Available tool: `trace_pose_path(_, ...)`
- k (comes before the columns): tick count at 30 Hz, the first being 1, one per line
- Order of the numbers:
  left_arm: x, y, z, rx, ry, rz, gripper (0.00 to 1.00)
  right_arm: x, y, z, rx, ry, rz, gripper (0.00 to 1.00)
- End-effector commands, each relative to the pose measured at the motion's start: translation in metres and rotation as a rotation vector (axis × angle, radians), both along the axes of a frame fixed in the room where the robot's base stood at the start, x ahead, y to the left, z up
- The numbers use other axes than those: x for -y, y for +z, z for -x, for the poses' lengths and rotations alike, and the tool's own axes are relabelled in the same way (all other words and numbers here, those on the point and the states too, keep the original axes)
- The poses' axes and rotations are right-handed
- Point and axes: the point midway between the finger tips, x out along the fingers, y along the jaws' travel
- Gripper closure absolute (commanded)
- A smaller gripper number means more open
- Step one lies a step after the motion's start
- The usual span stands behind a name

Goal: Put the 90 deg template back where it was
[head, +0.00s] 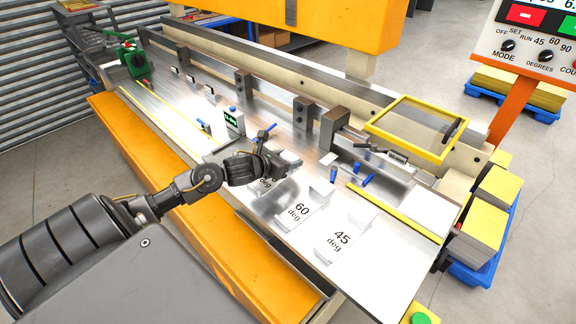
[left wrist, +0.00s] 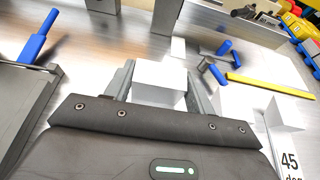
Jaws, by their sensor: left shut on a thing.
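My left gripper (head: 288,160) is over the marked end of the metal bed and shut on a white block, the 90 deg template (left wrist: 160,76). In the left wrist view the block sits between the two grey fingers; no marking on it is readable. Below the gripper in the head view, a printed "deg" label (head: 265,184) is partly covered by my gripper. The 60 deg label (head: 300,211) and the 45 deg label (head: 341,240) show to its right, with white blocks by them. I cannot tell whether the held block touches the bed. My right gripper is out of view.
A small digital gauge (head: 234,121) with blue handles stands behind my left wrist. A steel block (head: 334,125), a blue-handled clamp (head: 363,179) and a yellow-framed guard (head: 418,128) are at the right. The orange press front (head: 150,165) edges the bed.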

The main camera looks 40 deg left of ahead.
Motion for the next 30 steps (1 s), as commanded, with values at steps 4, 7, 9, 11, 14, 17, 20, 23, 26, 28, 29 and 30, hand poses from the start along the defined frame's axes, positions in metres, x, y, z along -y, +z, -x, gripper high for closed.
trace_pose_path(4, 0.0, -0.019, -0.001, -0.003, 0.004, 0.006, 0.76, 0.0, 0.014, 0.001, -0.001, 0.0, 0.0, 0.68)
trace_pose_path(7, 0.0, -0.028, -0.001, -0.001, 0.002, 0.003, 0.76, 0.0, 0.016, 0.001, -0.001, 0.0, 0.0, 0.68)
trace_pose_path(9, 0.0, -0.03, -0.001, 0.001, 0.002, 0.002, 0.76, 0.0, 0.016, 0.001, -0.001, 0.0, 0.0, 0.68)
trace_pose_path(11, 0.0, -0.03, -0.001, 0.001, 0.001, 0.001, 0.76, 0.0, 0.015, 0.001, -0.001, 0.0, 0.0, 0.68)
trace_pose_path(14, 0.0, -0.03, -0.001, 0.001, 0.001, 0.001, 0.76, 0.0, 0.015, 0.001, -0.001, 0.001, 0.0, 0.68)
trace_pose_path(17, 0.0, -0.032, -0.001, 0.001, 0.001, 0.001, 0.76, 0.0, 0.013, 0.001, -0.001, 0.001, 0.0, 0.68)
trace_pose_path(20, 0.0, -0.034, -0.001, -0.001, 0.001, 0.0, 0.42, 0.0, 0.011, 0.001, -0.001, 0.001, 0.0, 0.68)
trace_pose_path(23, 0.0, -0.033, -0.001, -0.001, 0.001, 0.0, 0.29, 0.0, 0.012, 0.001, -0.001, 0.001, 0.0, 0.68)
trace_pose_path(26, 0.0, -0.033, 0.0, -0.001, 0.001, 0.0, 0.24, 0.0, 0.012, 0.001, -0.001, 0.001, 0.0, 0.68)
trace_pose_path(28, 0.0, -0.033, 0.0, -0.001, 0.001, 0.0, 0.24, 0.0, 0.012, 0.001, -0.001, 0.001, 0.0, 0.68)
trace_pose_path(29, 0.0, -0.033, 0.0, -0.001, 0.001, 0.0, 0.24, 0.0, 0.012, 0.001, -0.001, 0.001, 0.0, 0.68)
trace_pose_path(30, 0.0, -0.033, 0.0, -0.001, 0.001, 0.0, 0.24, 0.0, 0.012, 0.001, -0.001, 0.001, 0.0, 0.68)
